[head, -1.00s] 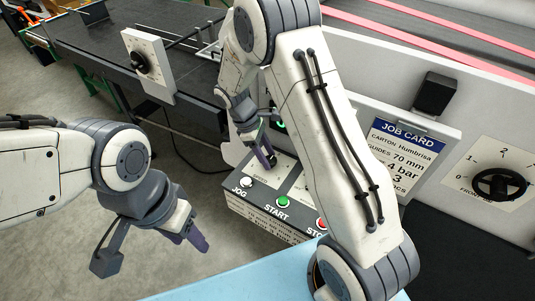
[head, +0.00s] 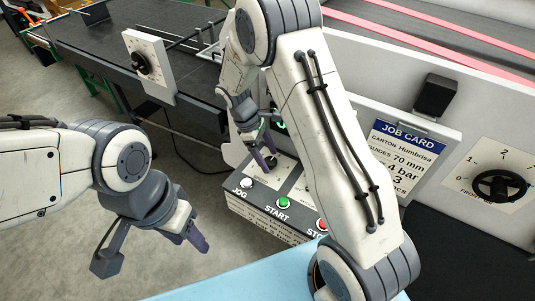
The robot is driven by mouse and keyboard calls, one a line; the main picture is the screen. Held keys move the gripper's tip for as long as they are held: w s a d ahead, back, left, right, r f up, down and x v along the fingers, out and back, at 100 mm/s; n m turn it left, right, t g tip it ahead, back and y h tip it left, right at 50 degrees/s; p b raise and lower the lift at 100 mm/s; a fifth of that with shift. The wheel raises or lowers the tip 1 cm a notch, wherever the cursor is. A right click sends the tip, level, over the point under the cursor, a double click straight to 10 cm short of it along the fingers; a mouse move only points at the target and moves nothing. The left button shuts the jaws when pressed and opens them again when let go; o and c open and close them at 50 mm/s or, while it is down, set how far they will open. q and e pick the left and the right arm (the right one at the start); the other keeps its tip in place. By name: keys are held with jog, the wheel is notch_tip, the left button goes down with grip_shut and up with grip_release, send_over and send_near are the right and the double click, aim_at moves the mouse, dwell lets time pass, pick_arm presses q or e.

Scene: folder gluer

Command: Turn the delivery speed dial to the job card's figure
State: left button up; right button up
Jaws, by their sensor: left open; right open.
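The job card (head: 408,152) stands at the right, partly hidden by my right arm. It reads "CARTON Humbrisa", "GUIDES 70 mm", a line ending "4 bar" and a line ending "3". My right gripper (head: 265,156) is open, fingers pointing down at the back of the control box (head: 270,222). A small dark knob (head: 272,162) shows at its fingertips; I cannot tell whether they touch it, and its scale and label are not readable. My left gripper (head: 190,240) is open and empty over the floor, left of the box.
The box carries a white JOG button (head: 247,182), a green START button (head: 282,202) and a red STOP button (head: 322,224). A black dial (head: 497,186) with a numbered scale is at the right. Another dial (head: 140,63) stands on a plate at the upper left.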

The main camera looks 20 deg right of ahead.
jog(key=shift+w+a+r, duration=0.2)
jog(key=shift+a+r, duration=0.05)
jog(key=shift+r, duration=0.2)
jog(key=b+v, duration=0.2)
jog(key=v, duration=0.7)
jog(key=shift+r+b, duration=0.25)
jog(key=shift+b, duration=0.05)
